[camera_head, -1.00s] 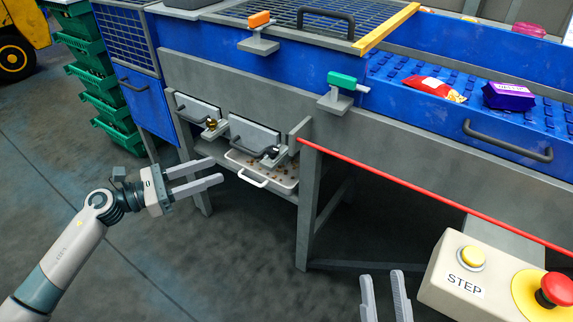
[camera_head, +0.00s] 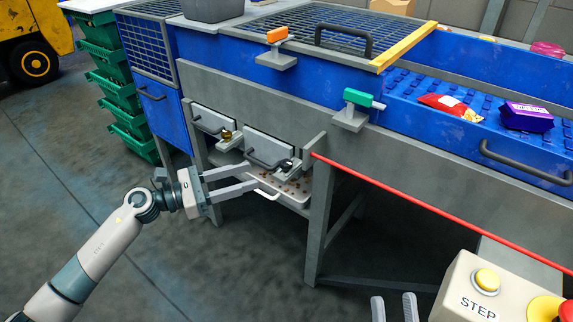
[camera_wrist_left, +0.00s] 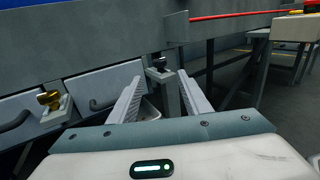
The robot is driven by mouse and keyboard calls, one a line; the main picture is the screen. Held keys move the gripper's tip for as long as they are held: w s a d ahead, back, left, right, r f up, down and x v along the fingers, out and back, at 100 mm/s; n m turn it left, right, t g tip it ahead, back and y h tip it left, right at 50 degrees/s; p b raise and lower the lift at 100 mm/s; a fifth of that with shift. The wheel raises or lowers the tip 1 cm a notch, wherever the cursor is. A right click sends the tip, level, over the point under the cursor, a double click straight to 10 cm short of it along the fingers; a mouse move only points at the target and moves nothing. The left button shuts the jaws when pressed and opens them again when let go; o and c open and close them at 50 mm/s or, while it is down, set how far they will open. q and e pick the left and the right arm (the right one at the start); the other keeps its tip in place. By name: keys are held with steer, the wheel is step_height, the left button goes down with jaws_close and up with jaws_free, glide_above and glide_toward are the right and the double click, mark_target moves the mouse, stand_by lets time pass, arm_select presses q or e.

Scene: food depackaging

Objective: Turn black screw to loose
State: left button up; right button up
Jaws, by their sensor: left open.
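The black screw (camera_head: 287,165) sits on a small grey bracket at the right end of the right-hand drawer front, under the blue machine. In the left wrist view the black screw (camera_wrist_left: 159,63) stands just beyond and between my fingertips, not gripped. My left gripper (camera_head: 253,176) is open and empty, pointing right, in front of the drawers and left of the screw. Its two fingers (camera_wrist_left: 160,82) are spread in the wrist view. My right gripper (camera_head: 394,300) shows only its fingers at the bottom edge, apart and empty.
A gold screw (camera_head: 227,135) sits by the left drawer. A white tray (camera_head: 290,190) with crumbs lies below the drawers. A machine leg (camera_head: 319,220) and red bar (camera_head: 430,210) are to the right. The STEP button box (camera_head: 480,290) is at lower right.

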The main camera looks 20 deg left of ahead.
mark_target(281, 169)
arm_select(q)
steer(key=x, duration=1)
steer(key=shift+w, duration=0.1)
steer(key=shift+x, duration=0.9)
arm_select(e)
steer(key=shift+w+f+g+h, duration=0.3)
steer(key=shift+w+f+g, duration=0.5)
steer(key=shift+f, duration=0.25)
arm_select(q)
steer(key=shift+c, duration=0.6)
steer(key=shift+p, duration=0.3)
steer(key=c, duration=0.9)
arm_select(e)
steer(key=shift+s+a, duration=0.1)
steer(key=shift+a, duration=0.05)
